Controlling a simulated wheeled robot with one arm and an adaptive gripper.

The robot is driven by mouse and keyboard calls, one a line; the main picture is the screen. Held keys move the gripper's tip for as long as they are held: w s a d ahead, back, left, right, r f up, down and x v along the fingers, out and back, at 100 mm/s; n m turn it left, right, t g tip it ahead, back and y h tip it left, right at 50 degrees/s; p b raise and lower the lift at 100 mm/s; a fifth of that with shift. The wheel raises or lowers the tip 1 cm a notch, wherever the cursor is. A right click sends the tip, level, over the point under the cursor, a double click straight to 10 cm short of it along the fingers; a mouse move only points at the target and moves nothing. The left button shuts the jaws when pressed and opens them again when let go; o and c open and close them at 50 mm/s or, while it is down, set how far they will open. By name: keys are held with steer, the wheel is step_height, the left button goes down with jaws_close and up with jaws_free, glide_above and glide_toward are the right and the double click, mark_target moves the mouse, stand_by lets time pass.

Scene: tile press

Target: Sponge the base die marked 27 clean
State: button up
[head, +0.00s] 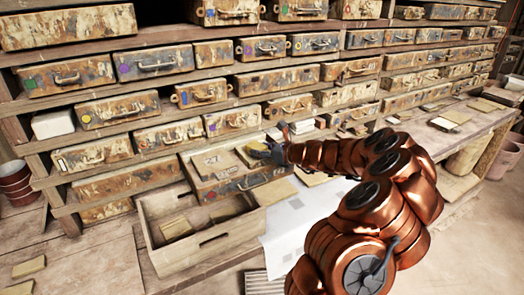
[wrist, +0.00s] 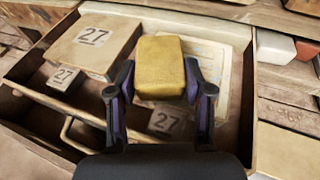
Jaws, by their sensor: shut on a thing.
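My gripper (wrist: 160,72) is shut on a yellow sponge (wrist: 160,52), one finger on each side of it. In the head view my gripper (head: 268,151) is over a worn metal drawer box (head: 236,186). A tan block marked 27 (wrist: 78,48) lies in the left of the box, with a small 27 tag (wrist: 63,77) below it. A pale patterned die face (wrist: 218,62) lies behind and right of the sponge, partly hidden by it. Another 27 label (wrist: 165,121) shows between the fingers. I cannot tell whether the sponge touches the die face.
An open wooden crate (head: 151,235) with tan pieces stands left of the box. White paper (head: 285,222) lies on the bench at right. Shelves of drawer boxes (head: 153,61) rise behind. A white block (wrist: 276,46) and a reddish one sit right of the box in the wrist view.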

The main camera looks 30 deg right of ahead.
steer(key=shift+s+d+p, duration=0.15)
steer(key=shift+d+p, duration=0.3)
steer(key=shift+d, duration=0.65)
steer(key=shift+s+d, duration=0.1)
steer(key=shift+d, duration=1)
steer(key=shift+f+b, duration=0.35)
steer(key=shift+f, duration=0.4)
steer(key=shift+w+p, duration=0.3)
steer(key=shift+w, duration=0.55)
steer(key=shift+w, duration=0.2)
